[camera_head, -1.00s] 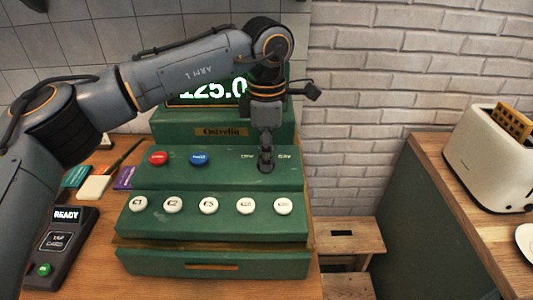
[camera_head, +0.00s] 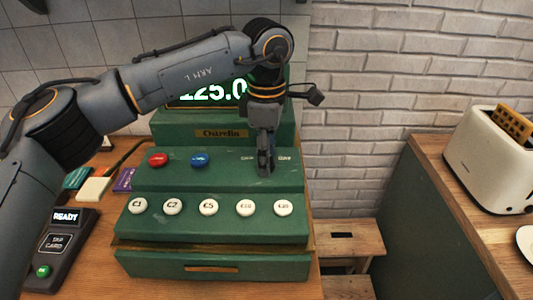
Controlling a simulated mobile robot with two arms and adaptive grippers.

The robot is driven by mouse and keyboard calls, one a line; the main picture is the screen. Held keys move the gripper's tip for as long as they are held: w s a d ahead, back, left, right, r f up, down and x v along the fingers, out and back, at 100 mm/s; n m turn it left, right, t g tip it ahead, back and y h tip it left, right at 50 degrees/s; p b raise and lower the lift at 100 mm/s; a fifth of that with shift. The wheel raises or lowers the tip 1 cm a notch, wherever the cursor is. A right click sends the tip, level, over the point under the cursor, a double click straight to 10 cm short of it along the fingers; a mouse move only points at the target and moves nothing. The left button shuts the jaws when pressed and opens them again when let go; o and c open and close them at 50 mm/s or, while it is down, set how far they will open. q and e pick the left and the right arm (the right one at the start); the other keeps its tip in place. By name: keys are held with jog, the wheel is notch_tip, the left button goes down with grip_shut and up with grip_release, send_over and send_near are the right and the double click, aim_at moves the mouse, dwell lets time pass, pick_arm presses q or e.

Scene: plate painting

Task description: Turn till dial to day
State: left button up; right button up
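The green till (camera_head: 210,225) stands on the wooden counter, with a lit display (camera_head: 212,92) reading 125.0 partly behind my arm. Its upper step carries a red button (camera_head: 157,160), a blue button (camera_head: 199,160) and two small pale labels at the right. My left gripper (camera_head: 265,168) points down between these labels, at the dial's place. The dial itself is hidden by the fingers, so I cannot tell its setting or whether the fingers grip it. The fingers look close together. My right gripper is not in view.
White round buttons (camera_head: 208,207) line the lower step above the drawer (camera_head: 210,266). A card reader (camera_head: 62,242) showing READY is at the left. A wooden stool (camera_head: 345,240) and a toaster (camera_head: 490,160) are at the right.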

pick_arm(q)
notch_tip(320, 180, up, 12)
dwell(0.7)
